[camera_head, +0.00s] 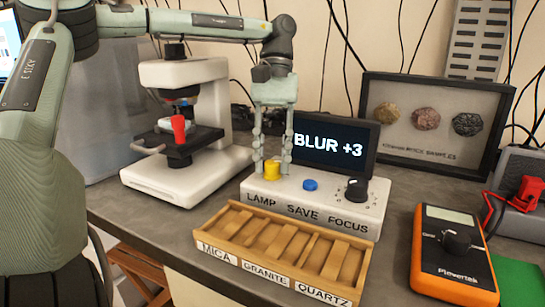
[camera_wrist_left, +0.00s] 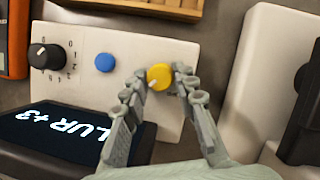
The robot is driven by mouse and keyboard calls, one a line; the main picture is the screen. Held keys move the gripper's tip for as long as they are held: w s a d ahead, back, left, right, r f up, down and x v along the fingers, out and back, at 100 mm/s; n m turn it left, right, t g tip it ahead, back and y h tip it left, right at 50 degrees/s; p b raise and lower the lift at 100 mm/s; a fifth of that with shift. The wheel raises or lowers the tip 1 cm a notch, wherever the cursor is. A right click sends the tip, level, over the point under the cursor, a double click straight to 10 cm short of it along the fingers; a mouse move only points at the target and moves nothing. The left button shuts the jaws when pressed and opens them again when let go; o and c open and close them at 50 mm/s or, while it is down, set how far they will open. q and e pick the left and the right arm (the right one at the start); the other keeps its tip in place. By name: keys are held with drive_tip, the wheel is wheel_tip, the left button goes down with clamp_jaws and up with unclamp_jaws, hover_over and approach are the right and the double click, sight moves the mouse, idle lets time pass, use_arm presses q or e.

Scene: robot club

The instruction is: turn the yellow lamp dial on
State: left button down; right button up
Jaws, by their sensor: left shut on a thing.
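The yellow lamp dial (camera_head: 272,169) sits at the left of the white control box (camera_head: 330,200), above the word LAMP. My left gripper (camera_head: 272,165) points down over it and is shut on the dial, one finger on each side. In the left wrist view the yellow dial (camera_wrist_left: 159,77) shows between the fingertips (camera_wrist_left: 160,84), with a pale pointer mark on its face. The screen (camera_head: 335,145) behind the box is lit and reads BLUR +3. My right gripper is not in view.
A blue button (camera_head: 310,185) and black focus knob (camera_head: 356,189) share the box. A wooden tray (camera_head: 282,250) lies in front. A white microscope (camera_head: 185,130) stands left, an orange multimeter (camera_head: 453,255) right, and a framed rock display (camera_head: 430,122) behind.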

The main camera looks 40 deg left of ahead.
use_arm(q)
drive_tip(key=c, duration=1.2)
unclamp_jaws()
drive_tip(key=v, duration=1.2)
drive_tip(key=shift+s, duration=0.1)
